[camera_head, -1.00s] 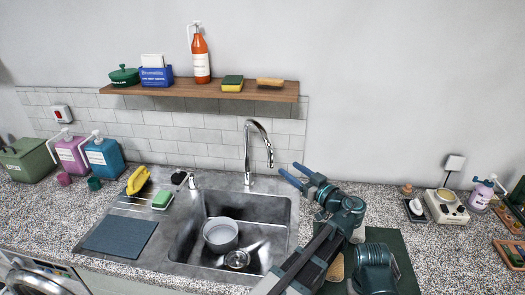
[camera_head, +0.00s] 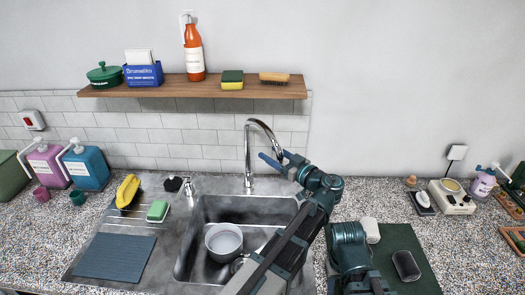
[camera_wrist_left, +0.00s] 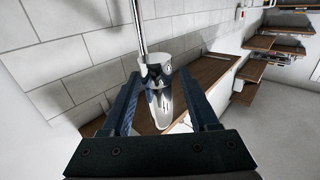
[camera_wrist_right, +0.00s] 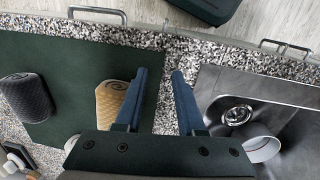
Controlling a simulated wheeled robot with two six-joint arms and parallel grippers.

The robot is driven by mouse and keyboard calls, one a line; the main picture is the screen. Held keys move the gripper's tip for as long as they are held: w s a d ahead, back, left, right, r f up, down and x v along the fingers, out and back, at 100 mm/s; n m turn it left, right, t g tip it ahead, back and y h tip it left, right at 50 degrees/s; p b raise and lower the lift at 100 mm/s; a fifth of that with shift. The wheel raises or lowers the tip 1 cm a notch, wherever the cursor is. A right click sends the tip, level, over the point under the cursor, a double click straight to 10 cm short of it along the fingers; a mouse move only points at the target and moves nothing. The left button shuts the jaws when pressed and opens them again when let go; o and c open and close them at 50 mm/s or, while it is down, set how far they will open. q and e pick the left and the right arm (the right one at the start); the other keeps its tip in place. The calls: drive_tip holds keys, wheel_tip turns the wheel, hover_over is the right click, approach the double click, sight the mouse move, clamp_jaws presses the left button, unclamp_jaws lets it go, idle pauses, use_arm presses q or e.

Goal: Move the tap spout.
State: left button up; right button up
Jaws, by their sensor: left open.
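The chrome tap spout (camera_head: 262,122) arches up behind the sink and bends over to the right and down. My left gripper (camera_head: 274,157) is at the spout's downturned end. In the left wrist view the chrome spout end (camera_wrist_left: 158,88) sits between the two blue fingers (camera_wrist_left: 159,76), which are spread with a gap on both sides. My right gripper (camera_wrist_right: 159,72) is open and empty above the counter, between the green mat and the sink. Its fingertips are not clear in the head view.
The sink basin (camera_head: 203,262) holds a grey pot (camera_head: 224,240). A sponge (camera_head: 158,210) and a yellow item (camera_head: 128,190) lie left of the basin. A wooden shelf (camera_head: 200,88) hangs above the tap. A green mat (camera_head: 415,260) lies to the right.

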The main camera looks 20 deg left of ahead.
use_arm(q)
drive_tip(key=shift+d, duration=0.1)
drive_tip(key=shift+c, duration=0.2)
clamp_jaws()
idle(1.2)
